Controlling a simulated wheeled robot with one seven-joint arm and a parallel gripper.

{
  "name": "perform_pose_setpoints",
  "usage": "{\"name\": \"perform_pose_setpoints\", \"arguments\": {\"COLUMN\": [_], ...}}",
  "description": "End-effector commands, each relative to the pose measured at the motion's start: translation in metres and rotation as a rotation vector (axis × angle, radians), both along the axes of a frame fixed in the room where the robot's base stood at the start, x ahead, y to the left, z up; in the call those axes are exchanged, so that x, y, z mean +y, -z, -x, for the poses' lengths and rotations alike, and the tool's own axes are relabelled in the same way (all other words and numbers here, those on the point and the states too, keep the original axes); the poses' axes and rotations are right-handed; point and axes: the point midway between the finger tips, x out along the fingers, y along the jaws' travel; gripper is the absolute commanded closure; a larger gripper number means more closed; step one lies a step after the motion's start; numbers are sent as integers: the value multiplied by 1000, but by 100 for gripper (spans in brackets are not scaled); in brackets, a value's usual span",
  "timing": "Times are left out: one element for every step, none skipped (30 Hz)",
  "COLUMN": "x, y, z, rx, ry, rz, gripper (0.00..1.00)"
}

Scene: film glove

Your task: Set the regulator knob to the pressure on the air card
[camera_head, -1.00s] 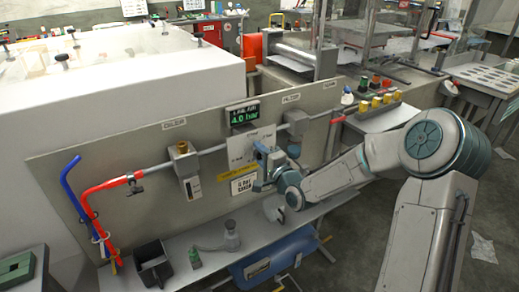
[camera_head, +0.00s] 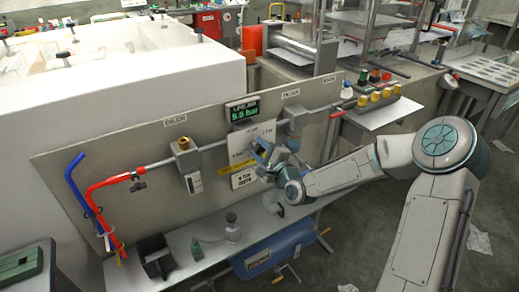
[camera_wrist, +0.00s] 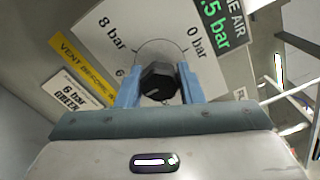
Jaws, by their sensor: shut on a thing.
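The black regulator knob (camera_wrist: 158,80) sits on a white dial plate (camera_wrist: 205,72) marked from 0 bar to 8 bar, with a 6 partly covered. My gripper (camera_wrist: 160,88) is shut on the knob, one blue finger on each side; in the head view my gripper (camera_head: 268,155) hides the knob. A green-lit display (camera_head: 243,112) above the dial appears to read 5.5 bar; the wrist view shows its end (camera_wrist: 223,22). The air card (camera_wrist: 77,91) reads 6 bar GREEN, and it also hangs low on the panel in the head view (camera_head: 243,179).
A yellow vent label (camera_wrist: 83,66) lies between dial and card. A pipe with a red section (camera_head: 108,183) crosses the grey panel (camera_head: 80,150).

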Motion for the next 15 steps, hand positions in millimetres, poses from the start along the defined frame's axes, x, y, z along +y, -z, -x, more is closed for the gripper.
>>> {"name": "perform_pose_setpoints", "arguments": {"x": [0, 0, 0, 0, 0, 0, 0, 0, 0, 0, 0, 0, 0, 0, 0], "y": [2, 2, 2, 2, 2, 2, 2, 2, 2, 2, 1, 1, 1, 1, 1], "z": [1, 1, 1, 1, 1, 1, 1, 1, 1, 1, 1, 1, 1, 1, 0], "rx": [4, 4, 4, 4, 4, 4, 4, 4, 4, 3, 3, 2, 2, 2, 2], "ry": [-2, -2, -2, -2, -2, -2, -2, -2, -2, -2, -2, -1, -1, -1, -1], "rz": [1, 1, 1, 1, 3, 3, 3, 3, 3, 2, 2, 2, 2, 2, 2], "gripper": [89, 89, 89, 89, 89, 89, 89, 58, 47, 45, 45, 45, 45, 45, 45]}}
